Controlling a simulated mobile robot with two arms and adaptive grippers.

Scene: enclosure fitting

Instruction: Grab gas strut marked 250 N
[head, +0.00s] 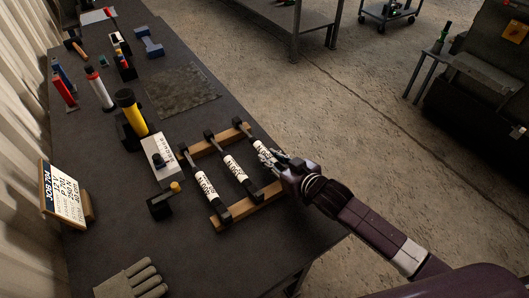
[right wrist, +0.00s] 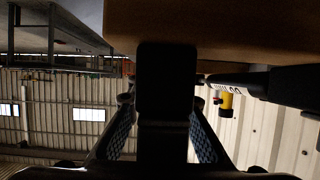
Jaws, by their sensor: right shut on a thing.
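Three gas struts with black ends and white printed labels lie side by side across a wooden rack (head: 262,218): a left strut (head: 203,185), a middle strut (head: 236,173) and a right strut (head: 259,147). The printing is too small to read, so I cannot tell which is marked 250 N. My right gripper (head: 268,158) is shut on the right strut, still at the rack. In the right wrist view a dark strut part (right wrist: 166,95) stands between the fingers, and another strut (right wrist: 262,84) shows at right. My left gripper is not in view.
A job card on a stand (head: 63,193), a glove (head: 130,281), a yellow cylinder (head: 130,110), a light box (head: 162,161) and a small black block with a yellow knob (head: 163,203) stand on the dark bench left of the rack. A dark mat (head: 182,92) lies beyond.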

